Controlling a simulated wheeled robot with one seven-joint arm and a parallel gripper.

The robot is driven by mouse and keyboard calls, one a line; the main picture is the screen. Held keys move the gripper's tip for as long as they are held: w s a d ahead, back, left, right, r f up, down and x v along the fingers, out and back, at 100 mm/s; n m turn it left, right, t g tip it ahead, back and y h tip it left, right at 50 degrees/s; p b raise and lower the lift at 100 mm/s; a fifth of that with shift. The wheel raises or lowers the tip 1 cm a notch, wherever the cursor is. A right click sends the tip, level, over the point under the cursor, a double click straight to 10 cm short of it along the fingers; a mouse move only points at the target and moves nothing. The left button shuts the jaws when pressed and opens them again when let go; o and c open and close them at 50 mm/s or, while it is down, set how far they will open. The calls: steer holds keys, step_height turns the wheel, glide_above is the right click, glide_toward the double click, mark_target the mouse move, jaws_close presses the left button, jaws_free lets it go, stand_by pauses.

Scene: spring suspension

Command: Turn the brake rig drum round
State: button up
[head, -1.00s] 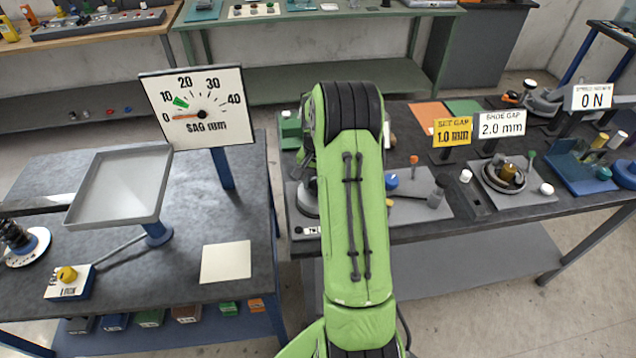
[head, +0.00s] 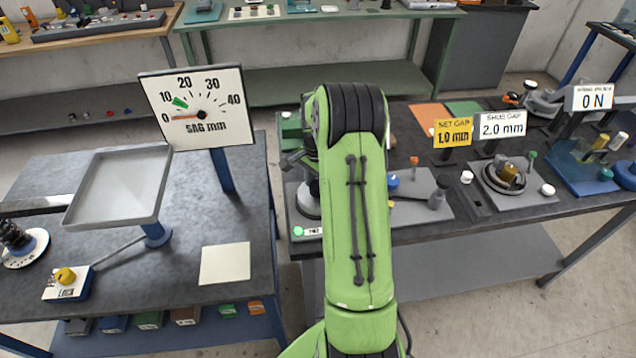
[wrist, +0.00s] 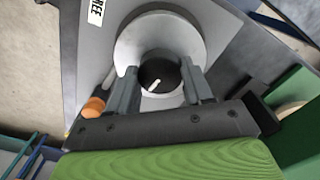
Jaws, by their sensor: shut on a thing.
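In the wrist view a broad pale grey round drum (wrist: 150,30) sits on a grey plate. A black round hub (wrist: 153,71) with a white pointer mark stands up at its middle. My gripper (wrist: 160,85) has one finger on each side of this hub and is shut on it. The pointer mark slants up to the right. In the head view only the drum's left edge (head: 306,204) shows; my green arm hides the hub and most of my gripper.
A label plate (head: 311,232) with a lit green lamp lies at the plate's front. An orange knob (wrist: 94,107) is close to the left finger. A blue knob (head: 392,181) and a grey post (head: 437,198) stand right of my arm. A dial board (head: 205,105) rises at left.

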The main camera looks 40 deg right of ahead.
steer(key=shift+r, duration=0.1)
steer(key=o, duration=1)
steer(key=shift+o, duration=0.2)
step_height(320, 180, up, 16)
steer(key=p, duration=0.2)
steer(key=shift+f, duration=0.2)
